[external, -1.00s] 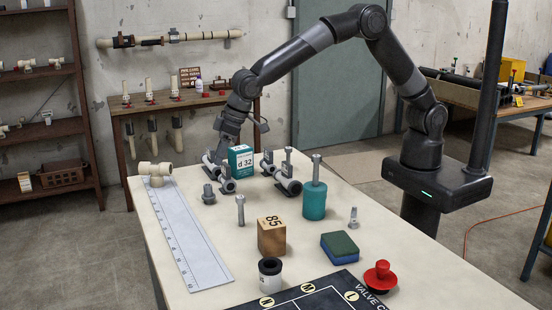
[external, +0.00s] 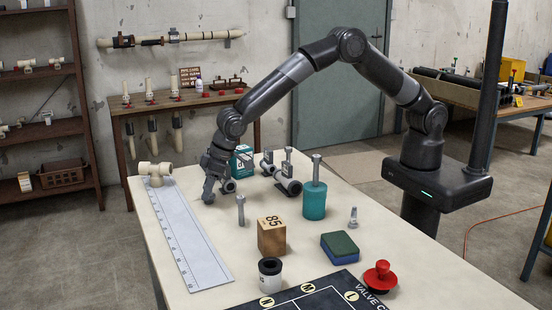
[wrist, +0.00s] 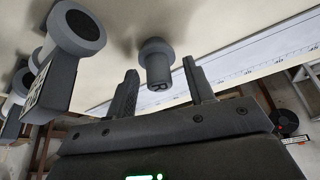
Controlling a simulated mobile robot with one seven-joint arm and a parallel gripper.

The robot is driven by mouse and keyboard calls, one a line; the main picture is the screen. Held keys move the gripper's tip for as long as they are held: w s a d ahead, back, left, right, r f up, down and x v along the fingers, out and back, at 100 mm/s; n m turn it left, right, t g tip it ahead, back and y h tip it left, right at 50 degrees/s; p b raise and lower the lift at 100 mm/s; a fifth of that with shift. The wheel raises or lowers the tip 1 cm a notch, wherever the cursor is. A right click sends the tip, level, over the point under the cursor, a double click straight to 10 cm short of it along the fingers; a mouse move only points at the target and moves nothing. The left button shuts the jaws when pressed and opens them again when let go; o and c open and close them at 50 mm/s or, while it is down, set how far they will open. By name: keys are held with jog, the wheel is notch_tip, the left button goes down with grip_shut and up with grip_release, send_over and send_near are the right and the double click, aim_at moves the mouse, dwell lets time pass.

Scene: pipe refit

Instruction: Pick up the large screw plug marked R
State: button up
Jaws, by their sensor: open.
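A grey screw plug (wrist: 156,58) with a round flange stands on the table between my open fingers in the wrist view. In the external view my gripper (external: 209,190) is down at the table's far left and hides that plug. Two other grey plug-like pieces stand apart: a tall one (external: 241,211) and a smaller one (external: 353,218); their marks cannot be read.
Grey pipe fittings (external: 288,180) and a teal box (external: 242,160) stand close to my gripper. A ruler (external: 187,235) lies to the left. A teal cylinder (external: 314,200), a wooden block (external: 271,238), a sponge (external: 340,247) and a red knob (external: 380,276) stand nearer.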

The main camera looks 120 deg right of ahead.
jog(key=shift+c, duration=0.4)
jog(key=c, duration=0.7)
jog(key=shift+r, duration=0.1)
